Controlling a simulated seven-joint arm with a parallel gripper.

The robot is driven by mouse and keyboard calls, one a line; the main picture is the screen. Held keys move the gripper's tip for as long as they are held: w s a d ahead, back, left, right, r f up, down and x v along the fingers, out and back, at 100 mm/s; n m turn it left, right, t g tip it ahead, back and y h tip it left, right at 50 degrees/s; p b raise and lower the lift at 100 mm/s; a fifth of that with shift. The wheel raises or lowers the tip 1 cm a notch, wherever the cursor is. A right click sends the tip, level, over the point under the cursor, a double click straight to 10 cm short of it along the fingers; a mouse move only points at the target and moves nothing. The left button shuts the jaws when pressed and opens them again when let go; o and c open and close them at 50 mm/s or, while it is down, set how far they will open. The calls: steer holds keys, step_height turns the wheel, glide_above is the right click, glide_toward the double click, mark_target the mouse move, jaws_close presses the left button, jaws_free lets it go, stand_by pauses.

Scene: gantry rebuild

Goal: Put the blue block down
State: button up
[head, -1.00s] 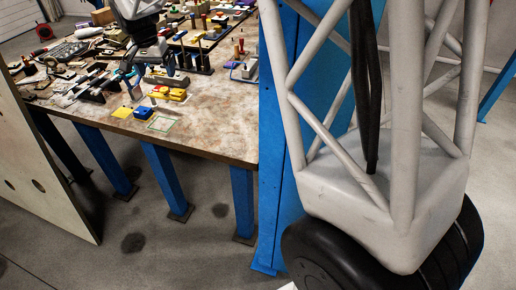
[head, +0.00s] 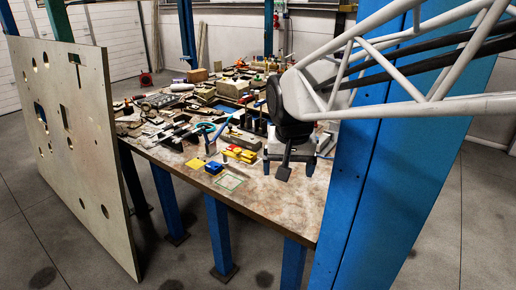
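The small blue block (head: 214,168) sits on the table between a yellow square (head: 195,164) and a green-outlined square (head: 229,182). It looks to lie beside the outline, not inside it. My gripper (head: 288,172) is over the right part of the table, to the right of the block and apart from it. Its two dark fingers stand wide apart with nothing seen between them. A dark flat piece hangs in front of it and hides part of the gap.
A yellow part (head: 240,154) with red bits lies just behind the block. The table (head: 275,207) is crowded with tools farther back; its front strip is bare. A tall board with holes (head: 80,150) stands at left, a blue post (head: 385,170) at right.

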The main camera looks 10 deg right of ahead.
steer(key=s+d+f+n, duration=0.1)
steer(key=s+f, duration=0.1)
steer(key=s, duration=0.6)
steer(key=s+d+f+n, duration=0.1)
steer(key=s+f, duration=0.1)
steer(key=s, duration=0.6)
steer(key=shift+s+d+f, duration=0.15)
steer(key=shift+s+d, duration=0.1)
steer(key=shift+d, duration=0.1)
